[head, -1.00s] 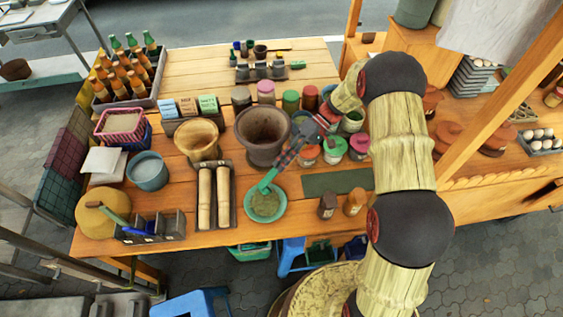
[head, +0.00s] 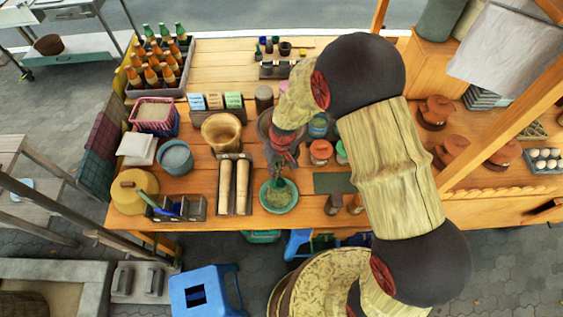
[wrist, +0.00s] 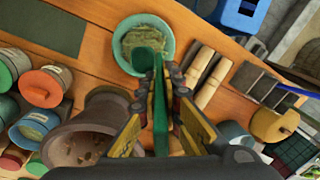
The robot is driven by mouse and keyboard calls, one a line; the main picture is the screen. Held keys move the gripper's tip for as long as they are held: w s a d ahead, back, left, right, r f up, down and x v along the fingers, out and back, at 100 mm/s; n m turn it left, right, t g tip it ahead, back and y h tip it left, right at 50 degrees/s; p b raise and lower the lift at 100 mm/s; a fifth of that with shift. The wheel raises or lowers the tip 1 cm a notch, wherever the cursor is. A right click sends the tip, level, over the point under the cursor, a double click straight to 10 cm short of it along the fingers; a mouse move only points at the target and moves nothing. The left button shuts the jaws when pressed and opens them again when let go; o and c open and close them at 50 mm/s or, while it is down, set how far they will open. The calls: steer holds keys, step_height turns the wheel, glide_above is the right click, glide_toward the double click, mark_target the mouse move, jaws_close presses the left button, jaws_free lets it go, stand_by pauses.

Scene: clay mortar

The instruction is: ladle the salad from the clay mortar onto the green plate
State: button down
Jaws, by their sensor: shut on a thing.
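The green plate (head: 264,201) lies near the table's front edge. In the wrist view the plate (wrist: 118,59) holds chopped green salad (wrist: 131,40). My gripper (head: 282,160) is shut on the handle of a green ladle (head: 282,183). In the wrist view the ladle (wrist: 145,60) reaches over the plate; whether it touches the salad I cannot tell. The clay mortar (head: 264,125) stands behind the plate, mostly hidden by my arm in the head view. In the wrist view the mortar (wrist: 73,145) is beside my gripper, with small bits inside.
Two wooden pestles (head: 242,185) in a tray lie left of the plate. A wooden mortar (head: 221,131) stands behind them. Lidded jars (head: 321,150) stand right of the clay mortar. A dark green mat (head: 334,183) lies bare right of the plate. Blue stools (head: 205,290) stand in front.

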steer(key=a+h+p, duration=0.1)
steer(key=s+a+t+h, duration=0.1)
steer(key=a, duration=0.1)
steer(key=shift+s+f+p, duration=0.15)
steer(key=shift+s+p, duration=0.05)
steer(key=shift+p, duration=0.2)
steer(key=shift+d, duration=0.1)
stand_by(0.9)
